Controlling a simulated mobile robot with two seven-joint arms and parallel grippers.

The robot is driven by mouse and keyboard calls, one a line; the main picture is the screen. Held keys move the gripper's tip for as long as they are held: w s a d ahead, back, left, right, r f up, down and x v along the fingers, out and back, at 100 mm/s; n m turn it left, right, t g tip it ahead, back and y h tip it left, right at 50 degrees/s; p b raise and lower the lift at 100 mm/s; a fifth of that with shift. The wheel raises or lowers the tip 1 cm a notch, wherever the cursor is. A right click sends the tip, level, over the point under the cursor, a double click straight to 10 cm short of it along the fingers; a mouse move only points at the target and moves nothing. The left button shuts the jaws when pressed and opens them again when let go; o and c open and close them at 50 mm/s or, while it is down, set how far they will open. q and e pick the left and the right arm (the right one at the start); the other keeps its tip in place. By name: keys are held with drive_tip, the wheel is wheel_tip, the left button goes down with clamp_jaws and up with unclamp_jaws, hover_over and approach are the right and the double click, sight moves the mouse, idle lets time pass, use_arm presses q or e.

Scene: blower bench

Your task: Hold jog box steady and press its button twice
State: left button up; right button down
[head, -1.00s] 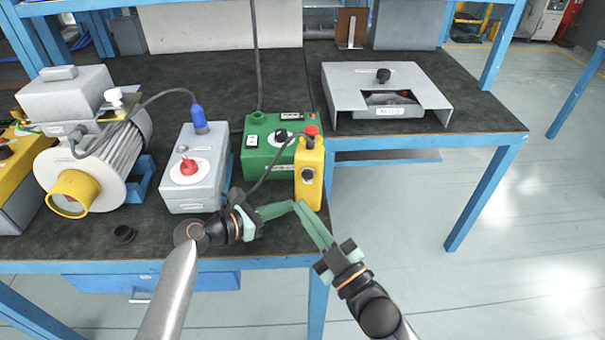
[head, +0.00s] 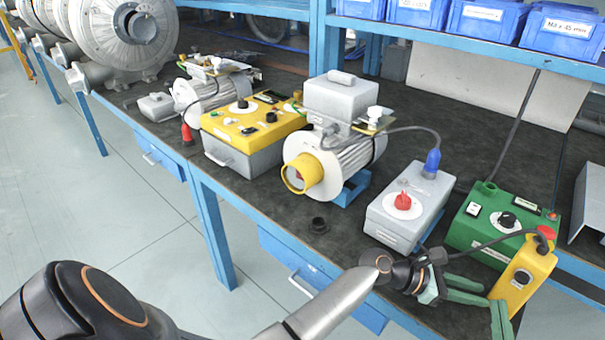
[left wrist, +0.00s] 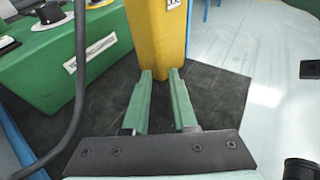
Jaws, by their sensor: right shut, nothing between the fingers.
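The yellow jog box (head: 514,290) is at the lower right of the head view, at the bench's front edge. It has a red button (head: 546,232) on top and a dark round button (head: 521,279) on its face. Its lower part shows in the left wrist view (left wrist: 157,35). My left gripper (head: 486,296) is open, its fingertips pointing at the box's lower part. In the wrist view the gap between the fingers (left wrist: 161,76) is empty; whether they touch the box is unclear. My right gripper (head: 501,318), partly cut off at the bottom edge, is shut and empty just below the box.
A green control box (head: 480,220) stands behind the jog box, with a dark cable between them. A grey box with a red knob (head: 408,212), a motor with a yellow end (head: 300,172) and a yellow-topped box (head: 245,130) stand to the left. A small black cap (head: 318,225) lies near the edge.

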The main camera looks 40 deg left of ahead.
use_arm(q)
drive_tip(key=shift+o, duration=0.3)
drive_tip(key=shift+a, duration=0.1)
drive_tip(key=shift+s+a+r, duration=0.1)
drive_tip(key=shift+s+a, duration=0.05)
drive_tip(key=shift+a, duration=0.1)
drive_tip(key=v, duration=1.1)
drive_tip(key=shift+s+r, duration=0.15)
